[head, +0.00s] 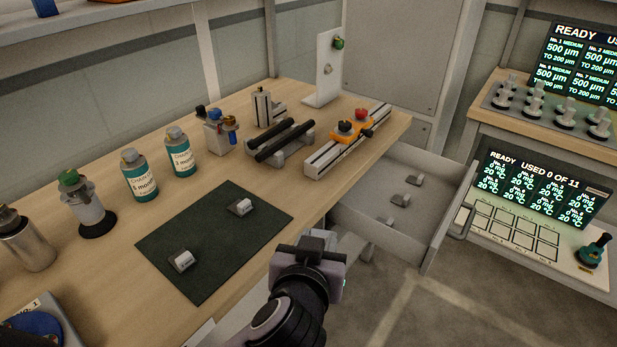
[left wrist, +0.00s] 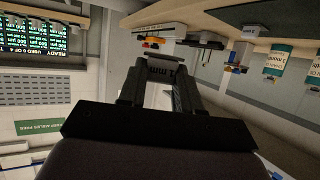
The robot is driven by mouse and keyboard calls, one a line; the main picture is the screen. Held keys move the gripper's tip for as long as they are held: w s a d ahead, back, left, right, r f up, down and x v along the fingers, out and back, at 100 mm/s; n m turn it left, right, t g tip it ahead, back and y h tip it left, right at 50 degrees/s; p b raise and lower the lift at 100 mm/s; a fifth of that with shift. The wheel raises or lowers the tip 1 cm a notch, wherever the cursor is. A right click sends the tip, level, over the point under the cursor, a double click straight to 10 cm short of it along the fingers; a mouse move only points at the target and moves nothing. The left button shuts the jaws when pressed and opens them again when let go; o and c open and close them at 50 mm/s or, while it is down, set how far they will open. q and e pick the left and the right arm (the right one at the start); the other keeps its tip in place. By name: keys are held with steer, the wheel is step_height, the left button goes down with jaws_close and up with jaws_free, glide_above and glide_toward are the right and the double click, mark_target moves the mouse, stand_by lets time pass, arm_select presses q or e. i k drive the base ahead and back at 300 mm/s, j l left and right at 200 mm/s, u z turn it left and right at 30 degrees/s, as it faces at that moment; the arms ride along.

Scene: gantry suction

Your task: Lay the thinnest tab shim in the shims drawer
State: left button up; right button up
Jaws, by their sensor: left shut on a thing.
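My left gripper (head: 312,246) is shut on a small tab shim, beside the front edge of the bench and left of the open drawer. In the left wrist view the shim (left wrist: 161,69) sits between the fingertips, with upside-down lettering that looks like "1 mm". In the head view the gripper mostly hides it. The open drawer (head: 447,210) holds a few small grey pieces, one of them here (head: 401,200). Two more grey tab shims, one nearer (head: 181,260) and one farther (head: 240,207), lie apart on the dark green mat (head: 217,237). My right gripper is not in view.
Teal-labelled bottles (head: 140,177) line the back of the bench. A rail fixture (head: 345,150) with orange and red parts stands on the bench above the drawer. An instrument panel (head: 540,190) lies right of the drawer. The drawer's top is open.

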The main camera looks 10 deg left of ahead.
mark_target(361, 225)
steer(key=i+l+u, duration=0.35)
steer(key=l, duration=0.35)
steer(key=l+u, duration=0.4)
steer(key=l, duration=0.3)
steer(key=l+u, duration=0.35)
steer(key=l, duration=0.4)
steer(key=i, duration=0.05)
